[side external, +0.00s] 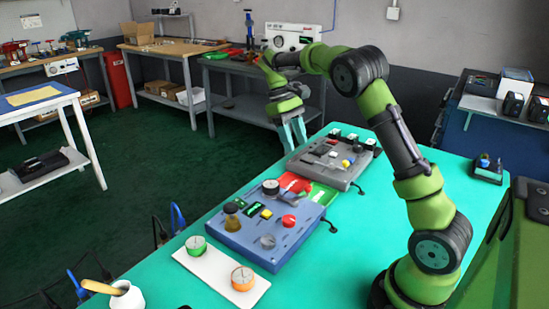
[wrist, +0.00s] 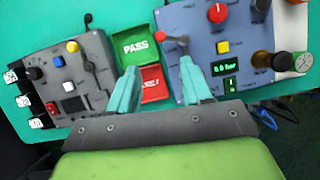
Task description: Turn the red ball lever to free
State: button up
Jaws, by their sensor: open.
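The red ball lever (wrist: 183,39) shows in the wrist view at the near-tray edge of the blue panel (wrist: 203,44). Its ball sits at the end of a short stem that lies roughly sideways in the picture. My gripper (wrist: 159,69) is open and empty. I cannot read any lever marking.
A green PASS tray (wrist: 140,40) and a red tray (wrist: 153,83) lie between the panels. The blue panel carries a red knob (wrist: 217,13), a yellow button (wrist: 223,47) and a green display (wrist: 226,68). A white plate (side external: 215,275) holds two gauges. The teal table (side external: 400,165) has free room.

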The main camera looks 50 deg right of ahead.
aim_at(308, 186)
jog(key=x, duration=1.3)
jog(key=shift+f, duration=0.1)
jog(key=shift+c, duration=0.3)
grip_shut()
